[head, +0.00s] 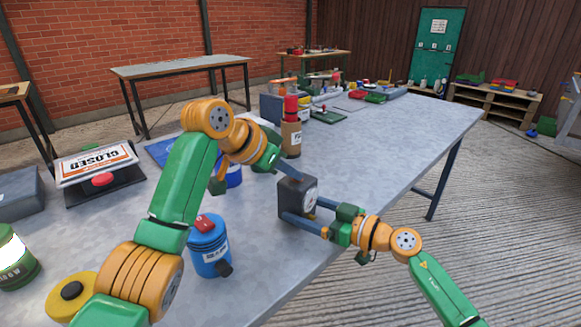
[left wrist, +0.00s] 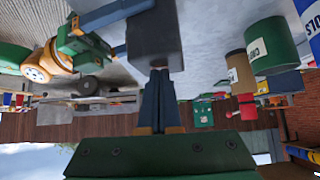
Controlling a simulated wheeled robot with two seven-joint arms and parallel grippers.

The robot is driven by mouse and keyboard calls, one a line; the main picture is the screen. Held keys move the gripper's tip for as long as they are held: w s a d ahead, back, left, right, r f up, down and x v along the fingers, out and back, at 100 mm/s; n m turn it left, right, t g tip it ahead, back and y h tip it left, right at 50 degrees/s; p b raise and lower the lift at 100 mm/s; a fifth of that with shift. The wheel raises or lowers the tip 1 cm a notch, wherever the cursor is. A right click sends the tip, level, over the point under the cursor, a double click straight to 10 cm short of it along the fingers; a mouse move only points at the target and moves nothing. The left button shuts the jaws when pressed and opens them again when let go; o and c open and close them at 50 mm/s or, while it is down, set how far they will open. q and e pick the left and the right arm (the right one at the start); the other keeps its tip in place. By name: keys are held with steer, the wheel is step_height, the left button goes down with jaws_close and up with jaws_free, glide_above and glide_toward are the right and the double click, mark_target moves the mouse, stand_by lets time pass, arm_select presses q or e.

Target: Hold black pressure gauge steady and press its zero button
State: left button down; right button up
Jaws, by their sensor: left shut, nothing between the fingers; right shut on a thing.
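The black pressure gauge (head: 298,196) is a dark box with a round dial on its right-hand face, near the table's front edge. It also shows in the left wrist view (left wrist: 155,38) as a dark block. My right gripper (head: 305,209) is shut on the gauge, with a finger on either side. My left gripper (head: 294,175) is shut and empty, its fingertips at the top of the gauge. In the left wrist view the shut fingers (left wrist: 158,72) meet the gauge's edge; I cannot tell whether they touch. The zero button is not visible, probably hidden by the fingertips.
A blue canister (head: 210,247) with a red top stands left of the gauge. A brown cylinder (head: 291,137) with a red top stands behind. The table (head: 390,140) is clear to the right.

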mark_target(291, 183)
arm_select(q)
steer(key=shift+f, duration=0.35)
arm_select(e)
steer(key=shift+r, duration=0.15)
arm_select(q)
step_height(291, 183, up, 4)
steer(key=shift+r, duration=0.1)
arm_select(e)
steer(key=shift+w+f, duration=0.25)
arm_select(q)
steer(key=v, duration=1)
steer(key=shift+r, duration=0.35)
arm_select(e)
steer(key=shift+s+f, duration=0.1)
steer(key=o, duration=0.8)
arm_select(q)
steer(key=shift+w, duration=0.1)
